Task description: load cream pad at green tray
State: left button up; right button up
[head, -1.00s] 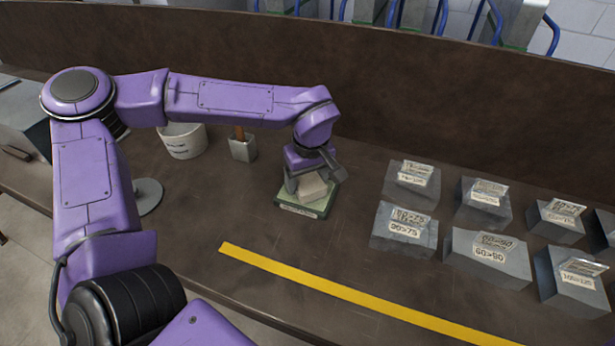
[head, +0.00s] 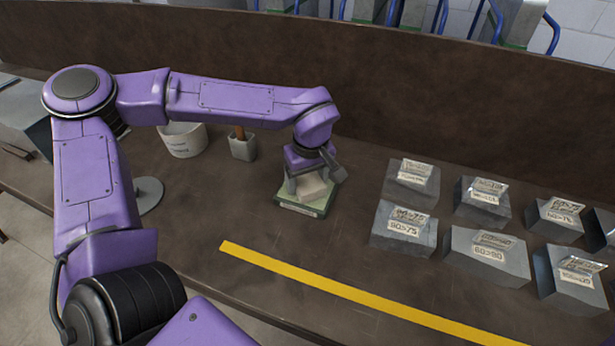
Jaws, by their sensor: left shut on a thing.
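The cream pad (head: 310,188) is a small pale block at the green tray (head: 303,210), near the middle of the brown bench. The tray is a small, low square with a light label on its front edge. My left gripper (head: 309,182) reaches down over the tray and is shut on the cream pad. The fingers partly cover the pad, and I cannot tell whether the pad rests on the tray or is just above it. My right gripper is not in view.
Several grey labelled blocks (head: 403,229) stand in two rows at the right. A white bucket (head: 183,140) and a small grey holder with a brown handle (head: 242,148) stand behind on the left. A yellow stripe (head: 350,292) crosses the front. A tall brown panel (head: 430,100) closes the back.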

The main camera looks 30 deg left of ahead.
aim_at(307, 179)
pick_arm(q)
jog(key=shift+f+p, duration=0.1)
jog(key=shift+p, duration=0.35)
dwell(1.2)
notch_tip(307, 179, up, 7)
jog(key=p, duration=0.9)
jog(key=shift+r+p, duration=0.2)
jog(key=shift+p, duration=0.1)
jog(key=shift+f, duration=0.1)
dwell(0.3)
